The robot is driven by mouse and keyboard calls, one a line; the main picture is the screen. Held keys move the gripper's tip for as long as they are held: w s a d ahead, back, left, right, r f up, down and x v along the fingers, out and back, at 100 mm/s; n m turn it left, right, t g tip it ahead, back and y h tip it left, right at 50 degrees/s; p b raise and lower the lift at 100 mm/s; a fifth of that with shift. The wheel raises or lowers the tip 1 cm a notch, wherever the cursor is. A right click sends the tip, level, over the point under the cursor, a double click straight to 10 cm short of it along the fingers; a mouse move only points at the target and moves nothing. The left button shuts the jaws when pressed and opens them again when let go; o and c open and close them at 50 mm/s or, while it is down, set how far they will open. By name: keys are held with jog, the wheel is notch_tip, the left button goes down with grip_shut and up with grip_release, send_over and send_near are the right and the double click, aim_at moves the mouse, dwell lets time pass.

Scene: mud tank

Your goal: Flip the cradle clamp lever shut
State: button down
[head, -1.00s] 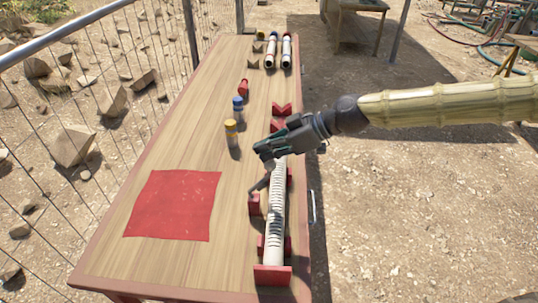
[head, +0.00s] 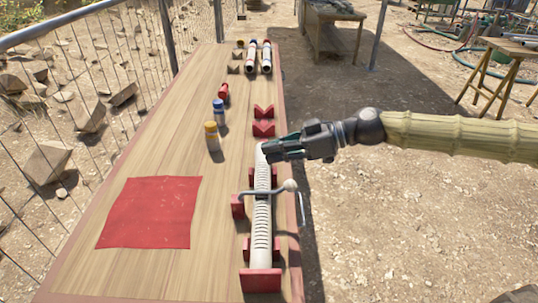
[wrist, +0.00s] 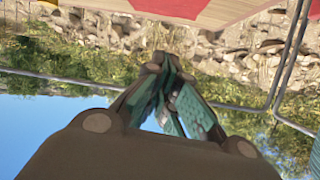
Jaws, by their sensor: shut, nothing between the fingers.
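A pale slotted tube (head: 262,225) lies lengthwise in red cradle blocks (head: 262,280) along the table's right side. The grey clamp lever (head: 262,193) with a pale round knob (head: 290,185) lies across the tube, from a red block (head: 238,207) on the left to the knob past the tube's right side. Whether it is latched I cannot tell. My gripper (head: 268,151) is shut and empty over the tube's far end, beyond the lever and apart from it. The wrist view shows its fingers (wrist: 160,68) together.
A red cloth (head: 150,212) lies at the left. A yellow-capped bottle (head: 212,137), a blue-capped bottle (head: 219,111) and a red item (head: 223,91) stand behind it. Empty red V-blocks (head: 263,128) and capped tubes (head: 259,58) are farther back. A wire fence borders the left.

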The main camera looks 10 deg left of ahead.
jog(key=shift+y, duration=0.8)
jog(key=d+f+b, duration=0.2)
jog(key=b, duration=0.1)
jog(key=w+d+f+b, duration=0.1)
jog(key=d+f+b, duration=0.1)
jog(key=b, duration=0.1)
jog(key=shift+d+f+b, duration=0.15)
jog(key=shift+d+b, duration=0.15)
jog(key=d+f+b, duration=0.2)
jog(key=b, duration=0.1)
jog(key=f+b, duration=0.2)
jog(key=shift+w+d, duration=0.1)
jog(key=shift+d, duration=0.3)
jog(key=v, duration=0.9)
jog(key=shift+w+d, duration=0.35)
jog(key=shift+w, duration=0.1)
